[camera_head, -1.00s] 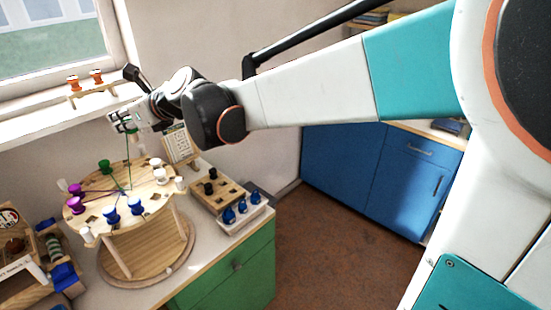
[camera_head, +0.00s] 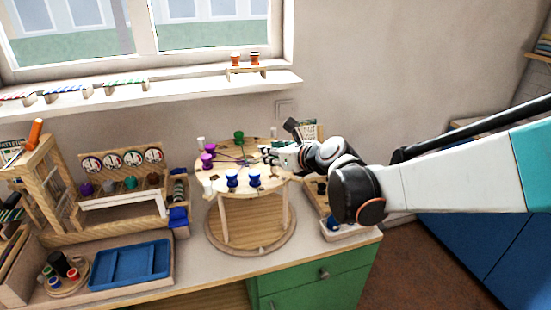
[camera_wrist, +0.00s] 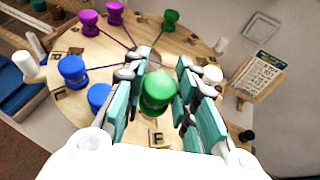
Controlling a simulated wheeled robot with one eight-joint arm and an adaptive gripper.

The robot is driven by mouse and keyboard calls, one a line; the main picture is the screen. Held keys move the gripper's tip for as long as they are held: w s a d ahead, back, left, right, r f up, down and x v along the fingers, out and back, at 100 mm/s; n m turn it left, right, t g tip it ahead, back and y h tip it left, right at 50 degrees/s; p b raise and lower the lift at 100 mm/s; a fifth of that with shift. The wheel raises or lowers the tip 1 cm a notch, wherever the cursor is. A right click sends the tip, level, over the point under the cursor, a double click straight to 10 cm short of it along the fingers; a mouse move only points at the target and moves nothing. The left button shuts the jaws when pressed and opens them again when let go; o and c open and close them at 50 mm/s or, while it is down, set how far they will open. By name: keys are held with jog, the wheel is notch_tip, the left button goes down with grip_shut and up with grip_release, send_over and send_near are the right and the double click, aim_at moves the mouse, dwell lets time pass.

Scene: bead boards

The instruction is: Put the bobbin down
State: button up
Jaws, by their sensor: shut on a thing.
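My gripper (camera_wrist: 162,72) is shut on a green bobbin (camera_wrist: 158,92), which sits between its teal-padded fingers in the wrist view. In the head view my gripper (camera_head: 272,154) is at the right side of the round wooden board (camera_head: 272,178), low over its top. The held bobbin cannot be made out there. I cannot tell whether it touches the board. Another green bobbin (camera_head: 239,136) stands at the board's far edge. Purple bobbins (camera_wrist: 89,22) and blue bobbins (camera_wrist: 72,70) stand along the rim, with threads running inward. A white bobbin (camera_wrist: 213,75) is just right of my fingers.
A pattern card (camera_wrist: 257,75) stands beyond the board's right side. A blue tray (camera_head: 130,266) and a wooden rack (camera_head: 122,212) are on the left of the counter. Orange bobbins (camera_head: 236,59) stand on the windowsill. The floor at the lower right is clear.

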aim_at(276, 167)
jog(key=shift+f+b, duration=0.8)
jog(key=shift+f, duration=1.4)
jog(key=shift+f, duration=0.15)
jog(key=o, duration=0.8)
